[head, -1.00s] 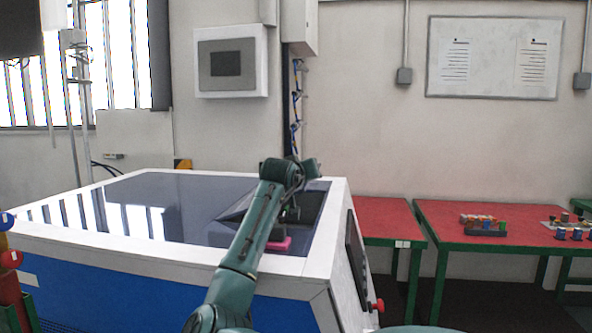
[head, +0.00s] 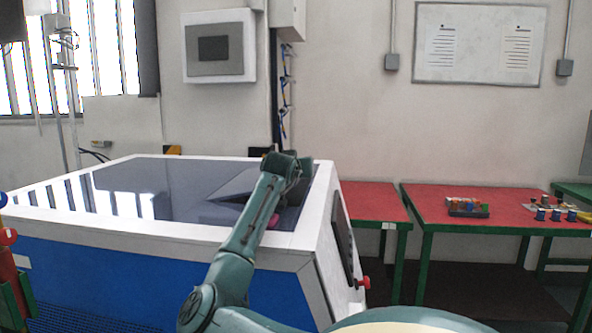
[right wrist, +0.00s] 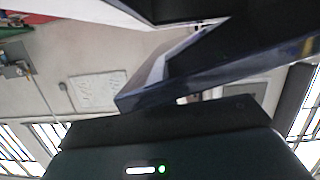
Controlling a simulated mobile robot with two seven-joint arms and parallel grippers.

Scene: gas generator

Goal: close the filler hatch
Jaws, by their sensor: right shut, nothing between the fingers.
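The filler hatch (head: 236,186) is a dark flap on the glossy top of the blue and white generator (head: 160,262). It stands raised at a slant beside a dark opening, partly covered by my right arm. A pink part (head: 273,221) shows at the near edge of the opening. My right gripper (head: 285,202) is shut and empty at the opening, mostly hidden by its own arm. In the right wrist view a dark slanted panel (right wrist: 225,72), seemingly the hatch, crosses just above the gripper body; I cannot tell whether they touch. My left gripper is not in view.
Red-topped tables with green legs (head: 480,208) stand to the right, one holding a tray of small coloured parts (head: 467,208). A red knob (head: 362,283) sticks out of the generator's right side. A wall cabinet (head: 219,48) hangs behind.

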